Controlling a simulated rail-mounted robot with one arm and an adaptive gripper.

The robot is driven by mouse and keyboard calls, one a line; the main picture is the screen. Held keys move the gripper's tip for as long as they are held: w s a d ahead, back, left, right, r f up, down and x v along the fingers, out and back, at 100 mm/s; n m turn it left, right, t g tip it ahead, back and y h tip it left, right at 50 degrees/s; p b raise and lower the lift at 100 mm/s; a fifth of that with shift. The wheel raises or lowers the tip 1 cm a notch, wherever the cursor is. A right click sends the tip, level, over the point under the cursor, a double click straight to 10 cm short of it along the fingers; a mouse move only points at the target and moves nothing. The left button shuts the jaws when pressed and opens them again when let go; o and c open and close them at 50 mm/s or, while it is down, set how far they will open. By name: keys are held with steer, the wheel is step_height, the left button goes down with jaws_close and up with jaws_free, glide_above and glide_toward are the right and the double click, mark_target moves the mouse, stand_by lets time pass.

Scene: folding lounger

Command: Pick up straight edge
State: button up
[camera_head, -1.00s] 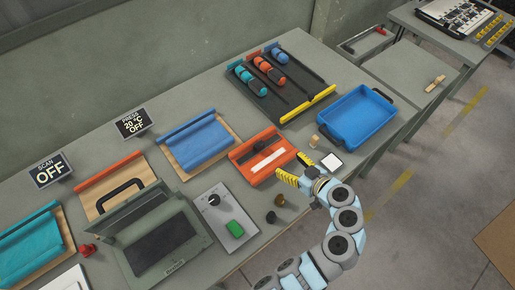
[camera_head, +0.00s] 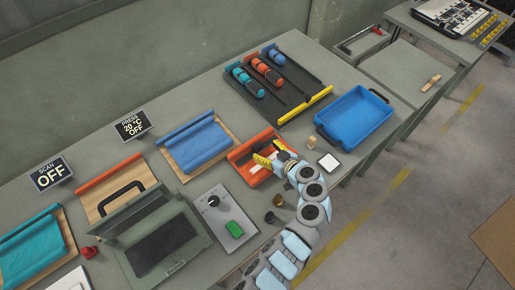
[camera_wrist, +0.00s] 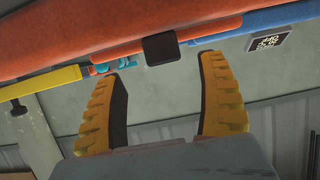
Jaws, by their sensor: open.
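The orange cloth piece (camera_head: 249,148) lies on the bench, left of the blue tray. The white straight edge lay across it a second ago; my gripper now covers that place, and I cannot make the strip out clearly. My gripper (camera_head: 268,155) is over the orange piece, its yellow fingers spread. In the wrist view my gripper (camera_wrist: 163,95) is open with nothing between the fingers. An orange roll (camera_wrist: 90,40) with a black square block (camera_wrist: 161,48) crosses the top there, beyond the fingertips. I cannot tell whether the fingers touch anything.
A blue tray (camera_head: 391,112) stands to the right. A white-topped pad (camera_head: 329,162) and a small wooden piece (camera_head: 311,141) are beside my gripper. A black rack (camera_head: 286,99) is behind.

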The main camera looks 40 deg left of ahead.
mark_target(259, 147)
steer(key=shift+s+p+x, duration=0.1)
steer(key=shift+p+x, duration=0.15)
steer(key=shift+x, duration=0.7)
steer(key=shift+s+p+x, duration=0.15)
steer(key=shift+p+x, duration=0.05)
steer(key=shift+x, duration=0.75)
steer(key=shift+w+a+f, duration=0.1)
steer(key=shift+a+f, duration=0.05)
steer(key=shift+a, duration=0.45)
jaws_close()
